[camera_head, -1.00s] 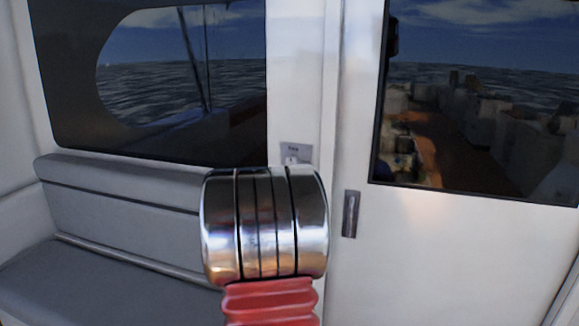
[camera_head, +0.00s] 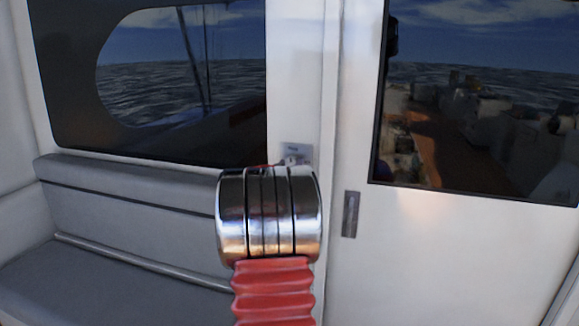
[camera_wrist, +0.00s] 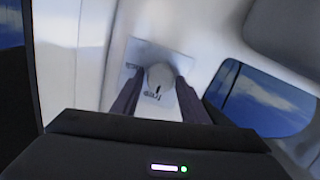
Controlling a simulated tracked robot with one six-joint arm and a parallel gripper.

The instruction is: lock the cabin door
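The cabin door (camera_head: 450,240) is white with a dark window and stands on the right in the head view. A small grey lock plate (camera_head: 297,150) is on the white frame left of the door. My arm's chrome wrist partly covers it from below. In the wrist view the plate (camera_wrist: 150,52) carries a pale rounded knob (camera_wrist: 160,76) with a dark mark. My gripper (camera_wrist: 158,88) has its two dark fingers on either side of the knob. They look apart, with the knob between their tips; contact is not clear.
A recessed dark handle (camera_head: 351,214) is on the door's left edge. A grey bench seat (camera_head: 110,270) with a backrest and rail runs along the left wall under a dark window (camera_head: 75,75). The space before the door looks clear.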

